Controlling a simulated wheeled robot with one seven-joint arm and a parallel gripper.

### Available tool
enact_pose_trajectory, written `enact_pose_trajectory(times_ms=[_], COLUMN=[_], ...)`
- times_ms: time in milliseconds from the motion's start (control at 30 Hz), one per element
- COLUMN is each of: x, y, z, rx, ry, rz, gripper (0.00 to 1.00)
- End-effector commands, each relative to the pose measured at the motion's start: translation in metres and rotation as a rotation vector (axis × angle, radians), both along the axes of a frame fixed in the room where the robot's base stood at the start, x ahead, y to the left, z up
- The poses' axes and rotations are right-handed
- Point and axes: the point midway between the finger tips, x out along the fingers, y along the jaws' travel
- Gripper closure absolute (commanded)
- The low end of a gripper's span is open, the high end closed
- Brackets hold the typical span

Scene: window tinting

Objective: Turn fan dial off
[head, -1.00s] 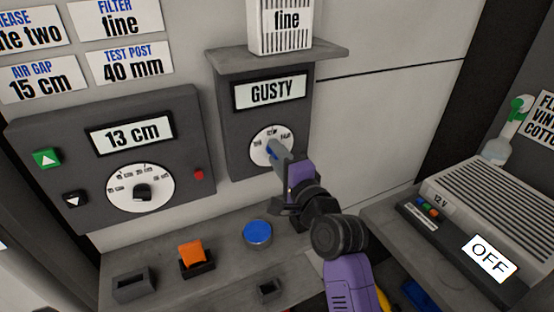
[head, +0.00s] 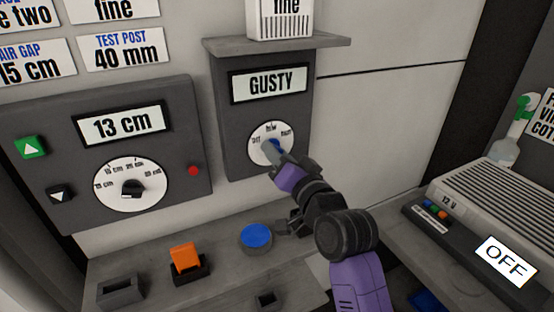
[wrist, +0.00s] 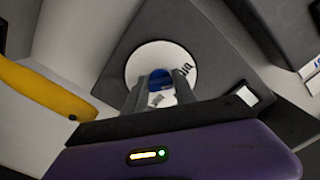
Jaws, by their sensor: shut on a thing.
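The fan dial is a white disc (head: 258,150) with a blue knob (wrist: 160,80) on a dark grey panel (head: 233,128) whose display reads GUSTY. In the head view, marks on the disc's upper rim appear to read off, low and high, though the print is small. My gripper (head: 270,148) reaches up to the dial from the lower right and is shut on the blue knob. In the wrist view, its two fingers (wrist: 152,97) stand on either side of the knob. The knob's exact pointing is hidden by the fingers.
A shelf above the dial carries a white box (head: 282,22). To the left is a panel reading 13 cm (head: 122,124) with its own dial and buttons. Below are an orange switch (head: 186,258) and a blue button (head: 256,236). A grey unit labelled OFF (head: 505,262) stands at right.

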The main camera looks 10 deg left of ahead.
Motion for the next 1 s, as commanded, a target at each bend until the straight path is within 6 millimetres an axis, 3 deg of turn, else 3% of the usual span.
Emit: enact_pose_trajectory(times_ms=[333,900,933,1000], x=[0.0001,0.0002,0.0002,0.0003], y=[-0.0002,-0.0004,-0.0004,-0.0004], z=[-0.0037,-0.0033,-0.0033,-0.0029], rx=[-0.123,-0.146,-0.146,-0.144], ry=[-0.076,-0.091,-0.091,-0.092], rz=[0.001,0.001,0.001,0.001], gripper=[1.00,1.00,0.61,0.48])
